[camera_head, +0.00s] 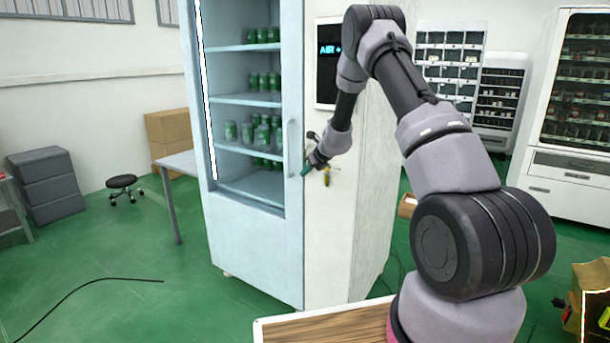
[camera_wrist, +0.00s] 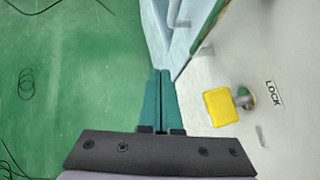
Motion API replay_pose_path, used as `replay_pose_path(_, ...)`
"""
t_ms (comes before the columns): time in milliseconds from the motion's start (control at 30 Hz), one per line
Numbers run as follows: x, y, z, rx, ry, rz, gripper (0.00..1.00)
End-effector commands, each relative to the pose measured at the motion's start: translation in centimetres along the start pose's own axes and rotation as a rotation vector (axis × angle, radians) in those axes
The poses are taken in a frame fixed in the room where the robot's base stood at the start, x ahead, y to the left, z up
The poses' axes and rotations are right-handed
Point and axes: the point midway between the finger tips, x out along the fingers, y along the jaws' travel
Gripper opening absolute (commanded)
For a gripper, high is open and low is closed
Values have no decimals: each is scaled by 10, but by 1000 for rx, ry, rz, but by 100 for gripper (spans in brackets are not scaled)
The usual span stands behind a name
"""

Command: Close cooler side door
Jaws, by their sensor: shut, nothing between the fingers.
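The cooler (camera_head: 255,240) stands in the middle of the head view, with a pale blue glazed front and green cans on its shelves. Its white side door (camera_head: 329,240), with a display marked "AIR", is to the right of the glazed front. My gripper (camera_head: 305,171) is at the boundary between them, near the lock. In the wrist view, my gripper (camera_wrist: 161,72) has its teal fingers together, with nothing between them. A yellow key tag (camera_wrist: 221,107) hangs at the lock on the side door. A dark green strip shows along the door's edge. I cannot tell whether my fingertips touch the door.
A wooden-topped table (camera_head: 325,327) is at the near edge. A grey table (camera_head: 180,163) stands left of the cooler, with a black stool (camera_head: 123,184) beyond. White vending machines (camera_head: 582,110) line the right back. Open green floor lies left of the cooler, crossed by a black cable (camera_head: 75,290).

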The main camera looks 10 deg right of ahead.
Motion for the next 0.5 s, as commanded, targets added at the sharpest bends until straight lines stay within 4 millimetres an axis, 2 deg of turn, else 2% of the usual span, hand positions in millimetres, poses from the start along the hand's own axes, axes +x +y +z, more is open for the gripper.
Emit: replay_pose_path(500, -64, 29, 8, 0, -1, -2, 0)
